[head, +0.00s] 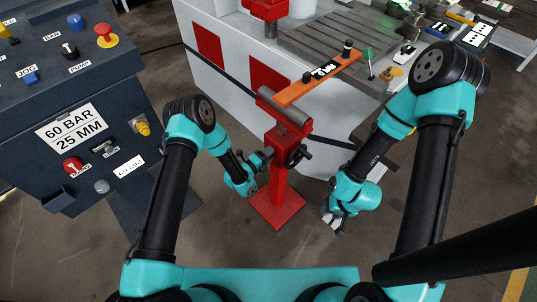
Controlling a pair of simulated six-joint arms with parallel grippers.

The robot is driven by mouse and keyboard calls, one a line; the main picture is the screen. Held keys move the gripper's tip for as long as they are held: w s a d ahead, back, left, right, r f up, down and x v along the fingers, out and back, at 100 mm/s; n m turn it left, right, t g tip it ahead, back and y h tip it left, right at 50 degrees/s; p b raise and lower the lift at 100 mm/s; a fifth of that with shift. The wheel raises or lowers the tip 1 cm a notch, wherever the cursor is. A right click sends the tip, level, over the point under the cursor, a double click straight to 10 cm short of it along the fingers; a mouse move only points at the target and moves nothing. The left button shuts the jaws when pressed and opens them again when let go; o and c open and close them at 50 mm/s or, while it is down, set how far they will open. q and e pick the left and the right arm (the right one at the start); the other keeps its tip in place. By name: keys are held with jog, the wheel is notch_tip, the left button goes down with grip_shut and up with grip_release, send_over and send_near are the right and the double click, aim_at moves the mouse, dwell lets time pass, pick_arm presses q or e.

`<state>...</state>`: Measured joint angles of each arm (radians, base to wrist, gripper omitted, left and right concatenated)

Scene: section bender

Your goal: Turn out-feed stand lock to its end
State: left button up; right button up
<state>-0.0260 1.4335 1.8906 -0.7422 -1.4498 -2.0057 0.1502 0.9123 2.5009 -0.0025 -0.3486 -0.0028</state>
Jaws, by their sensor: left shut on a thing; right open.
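The red out-feed stand (279,180) stands upright on a square base plate, with a grey roller across its top. A black knob-like handle (297,156) sticks out on the right of its post. My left gripper (264,158) is at the left side of the post, at about the height of the clamp, shut on a small dark part there that I take to be the stand lock. The fingers mostly hide that part, so its angle cannot be told. My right gripper (335,222) is open and empty, low to the right of the stand, pointing down.
An orange bar (320,77) lies from the machine table (330,45) towards the stand's top. The white machine body (222,70) stands behind. A blue control cabinet (75,110) is at the left. Floor is clear between stand and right gripper.

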pick_arm(q)
jog(key=shift+m, duration=0.3)
jog(key=o, duration=0.9)
jog(key=v, duration=1.7)
jog(key=shift+s+a, duration=0.15)
jog(key=shift+a, duration=0.05)
